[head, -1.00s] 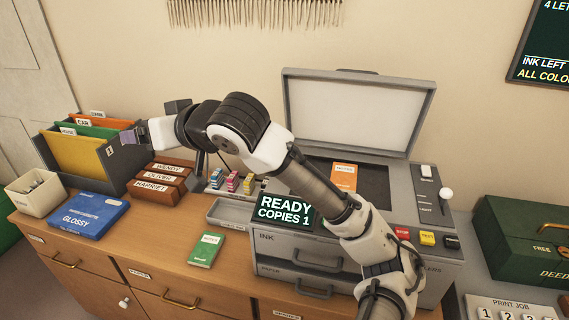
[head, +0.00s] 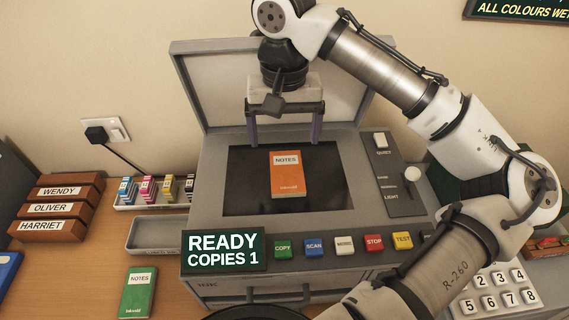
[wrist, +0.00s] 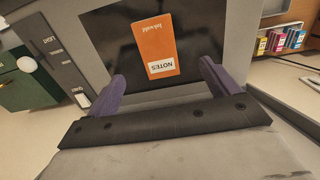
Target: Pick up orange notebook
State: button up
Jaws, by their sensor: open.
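The orange notebook (head: 290,180), labelled NOTES, lies flat on the dark glass (head: 330,188) of the copier, whose lid (head: 222,85) stands open behind it. It also shows in the wrist view (wrist: 153,45), between and beyond my fingertips. My gripper (head: 285,140) is open and empty, with its purple fingers pointing down behind the notebook's far edge. In the wrist view my gripper (wrist: 162,82) has one finger to each side of the notebook, apart from it.
A green notebook (head: 138,292) lies on the desk at the front left. A display (head: 224,251) and coloured buttons line the copier's front. Name blocks (head: 55,207) and ink cartridges (head: 150,190) stand left. The glass around the orange notebook is clear.

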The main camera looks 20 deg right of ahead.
send_over(287, 173)
jog(key=f, duration=0.4)
jog(key=shift+a+f+p, duration=0.15)
jog(key=shift+a+p, duration=0.1)
jog(key=shift+p, duration=0.05)
jog(key=shift+d+f+p, duration=0.15)
jog(key=shift+f+p, duration=0.2)
jog(key=shift+f, duration=1)
jog(key=shift+d+f+p, duration=0.1)
jog(key=shift+f+p, duration=0.25)
jog(key=shift+f, duration=0.95)
jog(key=c, duration=1.1)
jog(key=shift+r, duration=0.1)
